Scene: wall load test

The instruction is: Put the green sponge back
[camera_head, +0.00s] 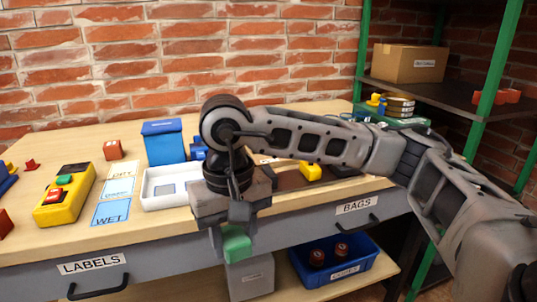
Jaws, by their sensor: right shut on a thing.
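The green sponge (236,244) is between the fingertips of my right gripper (232,228), which is shut on it and points downward. The gripper and sponge show in front of the bench's front face, between the drawers marked LABELS and BAGS. A white tray (152,201) with a pale square in it lies on the bench to the left of the gripper; the gripper hides its right end. Cards lie left of the tray, the nearest a blue one marked WET (111,213). My left gripper is out of view.
A blue container (163,142) stands behind the tray. A yellow box with buttons (63,200) is at the left, and a yellow block (311,171) lies right of the gripper. Below are a grey box (250,279) and a blue crate (335,263). Green-posted shelves (490,90) stand right.

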